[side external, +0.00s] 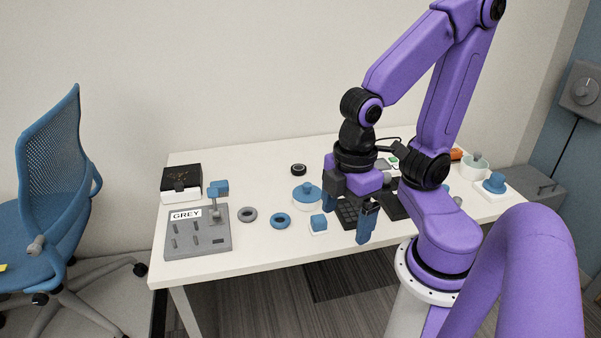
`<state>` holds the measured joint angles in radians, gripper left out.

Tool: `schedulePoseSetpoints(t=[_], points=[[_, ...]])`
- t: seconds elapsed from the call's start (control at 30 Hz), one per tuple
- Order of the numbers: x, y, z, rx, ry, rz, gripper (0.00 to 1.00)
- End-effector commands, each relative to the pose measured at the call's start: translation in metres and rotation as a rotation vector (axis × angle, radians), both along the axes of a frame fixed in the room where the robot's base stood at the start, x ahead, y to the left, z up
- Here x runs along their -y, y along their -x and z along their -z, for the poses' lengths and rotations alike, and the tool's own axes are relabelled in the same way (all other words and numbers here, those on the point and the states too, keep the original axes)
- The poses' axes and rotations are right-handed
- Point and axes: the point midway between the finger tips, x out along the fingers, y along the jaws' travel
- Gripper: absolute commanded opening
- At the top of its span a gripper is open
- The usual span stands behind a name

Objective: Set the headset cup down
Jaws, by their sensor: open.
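My gripper (348,212) is open over the front middle of the table, its two blue fingers apart above a dark gridded tray (346,216). I see nothing held between the fingers. No part is plainly marked as the headset cup. A round pale part with a blue knobbed top (307,194) sits just left of my gripper. A small blue block on a white base (318,225) stands below it. A pale round part with a grey knob (474,168) and a blue knobbed part on a white plate (495,184) are at the right. My gripper hides some of the table behind it.
A black-and-white box (181,184) is behind. The back left table is mostly clear.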

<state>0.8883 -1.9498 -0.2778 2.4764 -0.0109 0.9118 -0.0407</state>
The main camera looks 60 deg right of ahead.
Motion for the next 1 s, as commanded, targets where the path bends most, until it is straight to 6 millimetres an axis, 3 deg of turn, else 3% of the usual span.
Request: schedulePoseSetpoints(t=[0.23, 0.47, 0.57, 0.77, 1.0], points=[[-0.007, -0.084, -0.003, 0.055, 0.051, -0.061, 0.91], [0.016, -0.176, 0.001, 0.088, 0.128, -0.141, 0.91], [0.037, -0.214, 0.005, 0.091, 0.166, -0.176, 0.91], [0.096, -0.281, 0.019, 0.075, 0.245, -0.247, 0.91], [0.193, -0.337, 0.042, 0.016, 0.335, -0.333, 0.91]])
